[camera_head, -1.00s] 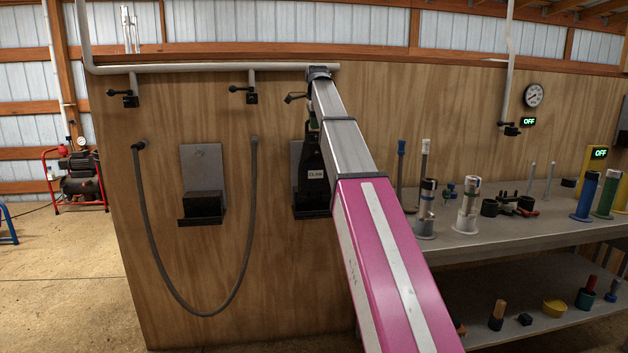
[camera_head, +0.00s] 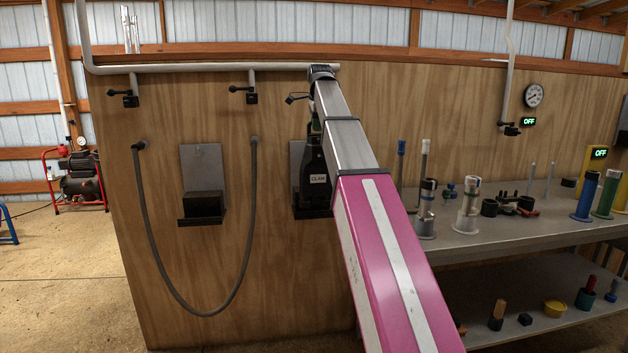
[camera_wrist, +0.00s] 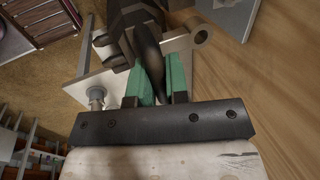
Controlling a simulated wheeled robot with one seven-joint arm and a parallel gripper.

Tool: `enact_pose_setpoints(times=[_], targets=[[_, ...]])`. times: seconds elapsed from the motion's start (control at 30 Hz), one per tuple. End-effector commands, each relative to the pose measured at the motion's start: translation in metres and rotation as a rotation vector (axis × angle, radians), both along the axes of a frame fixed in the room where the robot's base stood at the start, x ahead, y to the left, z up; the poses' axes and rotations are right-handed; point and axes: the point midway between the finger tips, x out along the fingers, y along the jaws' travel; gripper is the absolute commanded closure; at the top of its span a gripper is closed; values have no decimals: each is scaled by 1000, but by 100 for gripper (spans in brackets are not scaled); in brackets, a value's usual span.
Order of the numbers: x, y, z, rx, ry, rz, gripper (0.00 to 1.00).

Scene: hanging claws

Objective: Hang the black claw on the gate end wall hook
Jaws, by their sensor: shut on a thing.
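The black claw (camera_head: 315,160), with a white CLAW label, is upright in front of the right-hand grey wall plate (camera_head: 297,160) and its black holder. My arm covers its right side, so I cannot tell whether it rests on anything. In the wrist view, my gripper (camera_wrist: 161,78) has its green fingertips closed around a dark part of the claw (camera_wrist: 130,22). A pale ringed bar (camera_wrist: 198,36) shows beside the fingertips; I cannot tell what it belongs to. I cannot pick out which hook is the gate end one.
The left grey plate (camera_head: 201,160) has an apparently empty black holder. A hose (camera_head: 165,270) hangs in a loop around it. Black valves (camera_head: 251,97) hang from the pipe above. A bench (camera_head: 510,235) crowded with several parts stands at right.

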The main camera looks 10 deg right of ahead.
Motion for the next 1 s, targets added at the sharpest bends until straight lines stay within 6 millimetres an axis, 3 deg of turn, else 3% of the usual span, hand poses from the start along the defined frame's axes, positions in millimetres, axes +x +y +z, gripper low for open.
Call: enact_pose_setpoints(times=[1.0], targets=[[-50, 0, 0, 0, -1, 0, 100]])
